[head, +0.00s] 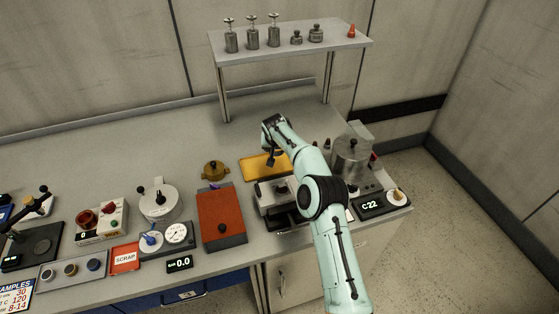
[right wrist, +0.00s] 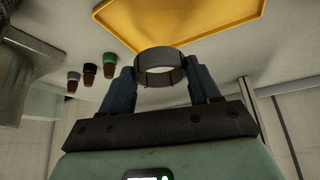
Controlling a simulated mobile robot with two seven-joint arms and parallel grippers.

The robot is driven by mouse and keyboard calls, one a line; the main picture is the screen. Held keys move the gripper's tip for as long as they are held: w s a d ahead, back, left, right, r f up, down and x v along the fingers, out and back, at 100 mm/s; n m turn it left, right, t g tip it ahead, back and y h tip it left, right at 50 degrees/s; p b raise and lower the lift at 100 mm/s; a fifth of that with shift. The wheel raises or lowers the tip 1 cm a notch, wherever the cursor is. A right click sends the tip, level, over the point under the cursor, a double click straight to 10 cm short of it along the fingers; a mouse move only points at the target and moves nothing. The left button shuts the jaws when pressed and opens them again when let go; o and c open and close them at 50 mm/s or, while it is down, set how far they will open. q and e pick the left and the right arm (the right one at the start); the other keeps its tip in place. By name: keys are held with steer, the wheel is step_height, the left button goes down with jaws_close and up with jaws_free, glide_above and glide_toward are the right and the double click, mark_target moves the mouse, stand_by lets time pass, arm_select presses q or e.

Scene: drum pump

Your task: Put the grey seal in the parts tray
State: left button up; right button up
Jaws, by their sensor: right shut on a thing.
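The grey seal (right wrist: 160,68), a short ring, is between the fingertips of my right gripper (right wrist: 162,80), which is shut on it. The seal cannot be made out in the head view. My left gripper is not in view.
A brass-coloured lidded part (head: 216,170) and a red-brown box (head: 221,215) stand left of the tray. A steel pot (head: 350,158) stands to the right. A raised shelf (head: 285,50) with metal weights stands behind. The bench behind the tray is mostly clear.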

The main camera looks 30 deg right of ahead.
mark_target(276, 155)
steer(key=f, duration=0.4)
steer(key=shift+w+f, duration=0.2)
steer(key=shift+f, duration=0.1)
steer(key=shift+s+d+f, duration=0.1)
steer(key=shift+s+f, duration=0.05)
steer(key=shift+f, duration=0.15)
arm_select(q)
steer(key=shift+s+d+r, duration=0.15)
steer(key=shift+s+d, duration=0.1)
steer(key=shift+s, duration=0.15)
arm_select(e)
steer(key=shift+f, duration=0.65)
steer(key=o, duration=1.1)
